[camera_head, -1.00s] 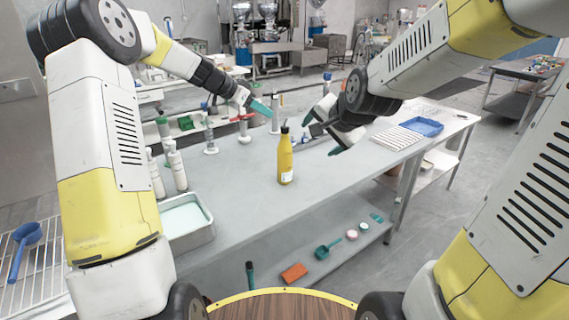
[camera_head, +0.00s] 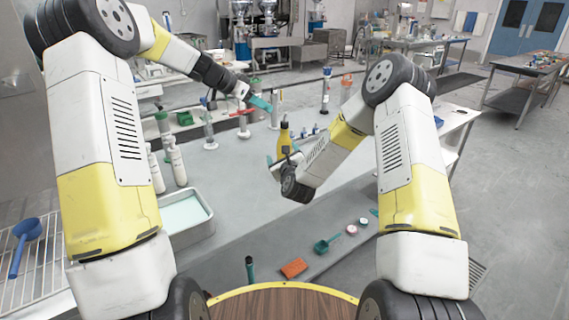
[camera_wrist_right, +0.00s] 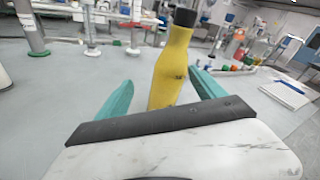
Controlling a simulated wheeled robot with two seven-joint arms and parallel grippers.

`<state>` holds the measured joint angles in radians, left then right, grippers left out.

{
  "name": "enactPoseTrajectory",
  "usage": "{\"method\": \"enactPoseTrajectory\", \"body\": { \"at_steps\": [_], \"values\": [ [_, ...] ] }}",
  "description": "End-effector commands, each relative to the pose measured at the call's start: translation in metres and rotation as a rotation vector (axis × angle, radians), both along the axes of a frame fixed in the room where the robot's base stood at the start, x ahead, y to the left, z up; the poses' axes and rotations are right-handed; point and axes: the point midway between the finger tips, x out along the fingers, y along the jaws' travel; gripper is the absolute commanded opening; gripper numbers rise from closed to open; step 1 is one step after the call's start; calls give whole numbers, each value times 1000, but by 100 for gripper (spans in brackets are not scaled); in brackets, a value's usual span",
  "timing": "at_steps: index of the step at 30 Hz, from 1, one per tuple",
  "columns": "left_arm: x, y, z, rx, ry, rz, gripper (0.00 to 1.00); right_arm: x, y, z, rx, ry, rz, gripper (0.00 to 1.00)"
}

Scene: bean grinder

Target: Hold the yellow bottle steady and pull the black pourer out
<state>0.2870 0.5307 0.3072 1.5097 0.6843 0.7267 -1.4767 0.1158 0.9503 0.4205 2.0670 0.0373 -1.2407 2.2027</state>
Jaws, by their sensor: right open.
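The yellow bottle (camera_head: 284,138) stands upright on the grey table, its lower part hidden behind my right wrist in the head view. Its black pourer (camera_head: 284,119) is at the top of the neck. In the right wrist view the bottle (camera_wrist_right: 171,68) is between the open teal fingers of my right gripper (camera_wrist_right: 163,84), with the black top (camera_wrist_right: 186,17) near the upper edge. Gaps show between the fingers and the bottle. My left gripper (camera_head: 261,103) is in the air to the upper left of the bottle, apart from it; its finger gap cannot be made out.
White bottles (camera_head: 178,166) and a pale tray (camera_head: 187,215) stand at the left of the table. Red-topped and green-topped stands (camera_head: 243,122) are behind the bottle. A lower shelf holds an orange block (camera_head: 293,268) and a teal scoop (camera_head: 327,245).

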Motion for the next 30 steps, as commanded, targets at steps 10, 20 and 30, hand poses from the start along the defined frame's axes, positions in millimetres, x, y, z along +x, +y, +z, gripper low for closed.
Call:
{"method": "enactPoseTrajectory", "body": {
  "at_steps": [10,20,30],
  "values": [
    [0,0,0,0,0,0,36,11,-6,-45,405,-76,-188,79],
    [0,0,0,0,0,0,36,41,-7,-44,443,-100,-210,79],
    [0,0,0,0,0,0,36,87,-7,-45,441,-97,-209,79]
  ]
}}
